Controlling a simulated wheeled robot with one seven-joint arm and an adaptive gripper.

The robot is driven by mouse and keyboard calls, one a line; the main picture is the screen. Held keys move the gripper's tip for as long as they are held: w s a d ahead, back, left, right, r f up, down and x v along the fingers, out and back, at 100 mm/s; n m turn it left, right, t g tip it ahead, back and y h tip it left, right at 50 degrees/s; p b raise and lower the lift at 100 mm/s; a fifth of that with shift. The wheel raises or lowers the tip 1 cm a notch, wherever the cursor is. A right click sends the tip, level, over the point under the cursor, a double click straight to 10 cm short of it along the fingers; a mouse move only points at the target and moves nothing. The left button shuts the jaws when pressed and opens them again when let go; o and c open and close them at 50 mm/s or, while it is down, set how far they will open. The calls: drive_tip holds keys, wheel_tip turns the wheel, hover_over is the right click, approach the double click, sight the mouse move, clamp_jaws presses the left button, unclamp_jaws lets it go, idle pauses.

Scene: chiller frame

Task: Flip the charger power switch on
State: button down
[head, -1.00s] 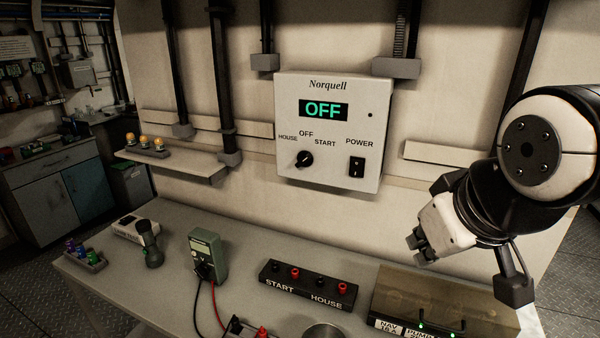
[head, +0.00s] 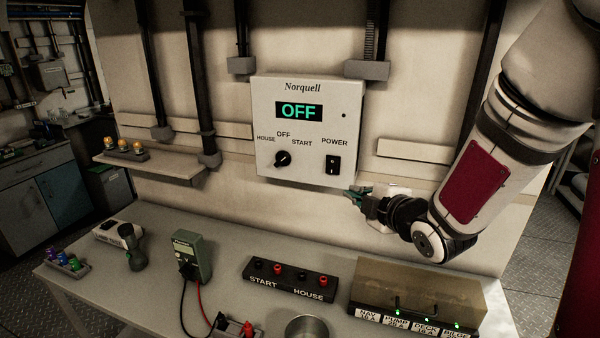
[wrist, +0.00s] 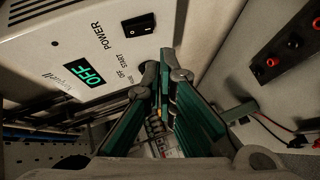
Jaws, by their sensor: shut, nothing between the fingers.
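The charger (head: 308,105) is a pale box on the wall, marked Norquell, with a lit green OFF display (head: 299,111). Its black power switch (head: 333,165) sits at the lower right under the word POWER. The black selector knob (head: 283,159) is to its left. In the wrist view the power switch (wrist: 139,26) shows at the top, beyond the fingers. My gripper (head: 352,192) is shut and empty, just below and right of the charger's lower right corner. Its green fingers (wrist: 163,75) come together in the wrist view, apart from the switch.
Below, the bench holds a START/HOUSE terminal block (head: 290,279), a green meter (head: 190,256), a metal cup (head: 307,328) and a breaker box (head: 420,290) with a clear brownish cover. A small shelf (head: 150,166) with orange-topped parts is on the left wall.

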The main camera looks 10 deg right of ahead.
sight(331, 176)
drive_tip(key=shift+s+a+f+n+t+y, duration=0.1)
drive_tip(key=shift+a+f+n+t+y, duration=0.3)
drive_tip(key=shift+n+y, duration=0.35)
drive_tip(key=shift+s+a+f+n+t+y, duration=0.1)
drive_tip(key=shift+a+n+t+y, duration=0.1)
drive_tip(key=shift+n+t+y, duration=0.5)
drive_tip(key=shift+r, duration=0.1)
drive_tip(key=d+x, duration=0.1)
drive_tip(key=x, duration=0.3)
drive_tip(key=d+b+x, duration=0.1)
drive_tip(key=x, duration=0.7)
drive_tip(key=shift+w+d+f, duration=0.15)
drive_tip(key=shift+w+f, duration=0.05)
drive_tip(key=shift+w, duration=0.2)
drive_tip(key=shift+w+d+f, duration=0.15)
drive_tip(key=shift+w+f, duration=0.05)
drive_tip(key=shift+w, duration=0.2)
